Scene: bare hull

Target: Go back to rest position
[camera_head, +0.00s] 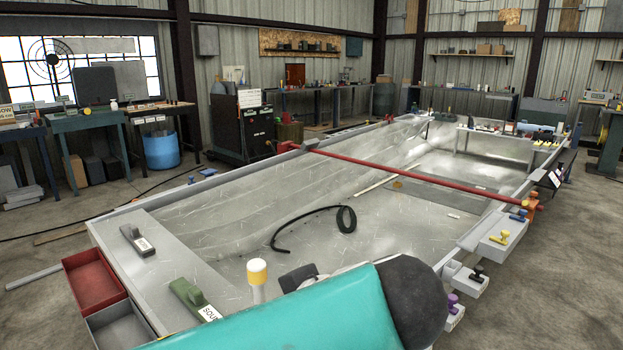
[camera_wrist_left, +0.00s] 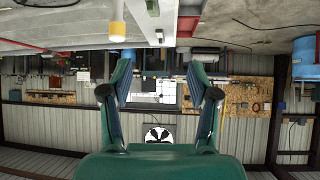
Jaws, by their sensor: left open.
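My left gripper (camera_wrist_left: 159,70) shows in the left wrist view with its two green fingers spread wide apart and nothing between them. That view is upside down and looks towards the workshop's wall. In the head view, a teal link of my arm with a dark rounded end crosses the bottom middle, over the near part of the bare hull (camera_head: 385,225). I cannot make out the left gripper's fingers there. My right gripper is in neither view.
A green tool (camera_head: 188,294) and a grey tool (camera_head: 131,238) lie on the near deck. A red bar (camera_head: 410,178) spans the hull. A black hose (camera_head: 345,219) lies inside. A red bin (camera_head: 93,283) is at left.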

